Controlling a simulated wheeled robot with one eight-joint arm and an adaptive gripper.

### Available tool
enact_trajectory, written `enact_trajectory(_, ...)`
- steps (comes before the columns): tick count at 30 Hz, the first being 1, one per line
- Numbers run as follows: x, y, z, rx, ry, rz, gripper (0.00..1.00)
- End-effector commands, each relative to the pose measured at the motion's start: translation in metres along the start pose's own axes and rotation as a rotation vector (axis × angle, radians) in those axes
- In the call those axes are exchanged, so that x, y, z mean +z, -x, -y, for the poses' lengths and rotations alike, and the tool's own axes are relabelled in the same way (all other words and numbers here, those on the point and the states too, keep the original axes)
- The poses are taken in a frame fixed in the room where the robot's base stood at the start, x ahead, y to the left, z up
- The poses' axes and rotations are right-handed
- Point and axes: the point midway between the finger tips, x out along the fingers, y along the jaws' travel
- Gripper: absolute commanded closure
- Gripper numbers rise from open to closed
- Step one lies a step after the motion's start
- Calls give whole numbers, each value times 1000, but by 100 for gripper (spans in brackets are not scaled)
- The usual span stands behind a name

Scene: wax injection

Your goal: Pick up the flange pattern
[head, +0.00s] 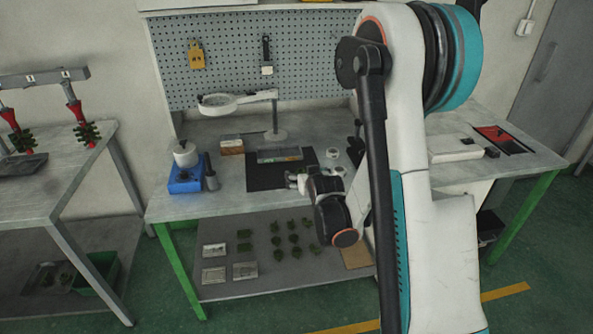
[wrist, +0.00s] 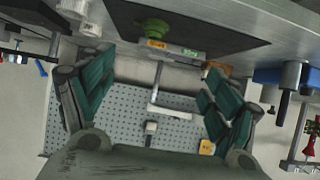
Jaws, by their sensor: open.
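A green, round, stepped piece, which looks like the flange pattern (wrist: 152,27), shows in the wrist view on the black mat (wrist: 225,38). It is close to a small labelled block (wrist: 172,48). In the head view I cannot make it out; my gripper appears to cover that spot. My gripper (wrist: 155,100) is open, with its two teal-padded fingers wide apart and nothing between them. In the head view my gripper (head: 297,181) is over the right part of the mat (head: 262,178), apart from the pattern.
A magnifier lamp (head: 275,120) stands behind the block. A blue heater with a pot (head: 186,172) is on the left, small white cups (head: 333,153) are on the right. Several green patterns (head: 276,240) lie on the lower shelf. The mat's left part is clear.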

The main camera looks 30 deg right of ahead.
Motion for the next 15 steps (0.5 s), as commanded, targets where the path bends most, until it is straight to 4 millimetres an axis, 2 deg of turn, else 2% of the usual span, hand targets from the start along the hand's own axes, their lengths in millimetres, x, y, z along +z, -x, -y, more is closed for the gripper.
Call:
enact_trajectory(8, 12, -23, -11, 14, -8, -24, 18)
enact_trajectory(15, 12, -67, -12, 13, -8, -23, 18)
